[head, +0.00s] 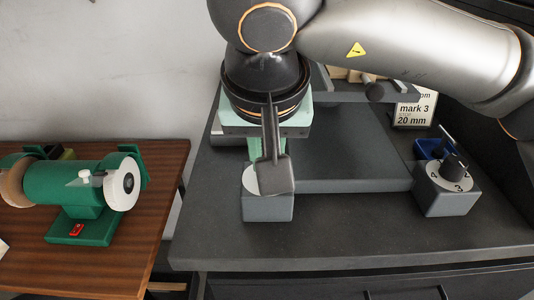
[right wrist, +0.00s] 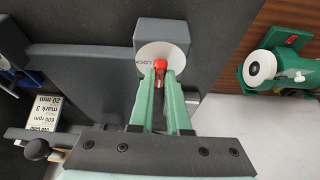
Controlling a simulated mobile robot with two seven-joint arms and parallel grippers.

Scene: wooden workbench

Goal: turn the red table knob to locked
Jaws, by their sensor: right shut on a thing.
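The red table knob (right wrist: 160,66) shows in the right wrist view, at the middle of a white dial (right wrist: 178,53) on a grey block (right wrist: 161,33). Letters reading "LOCK" show on the dial's left part; the rest of its marking is hidden. My right gripper (right wrist: 160,76) is shut on the red knob, with one green finger on each side of it. In the head view my right gripper (head: 262,155) comes down over the same block (head: 267,208) and hides the knob. Which mark the knob points to, I cannot tell. My left gripper is not in view.
A second block with a dark knob (head: 455,165) and a numbered dial stands at the right, near a blue bin (head: 430,148). A sign (head: 413,107) stands behind. A green bench grinder (head: 88,190) is on the separate wooden table (head: 128,250) at the left. The front bench top (head: 350,232) is clear.

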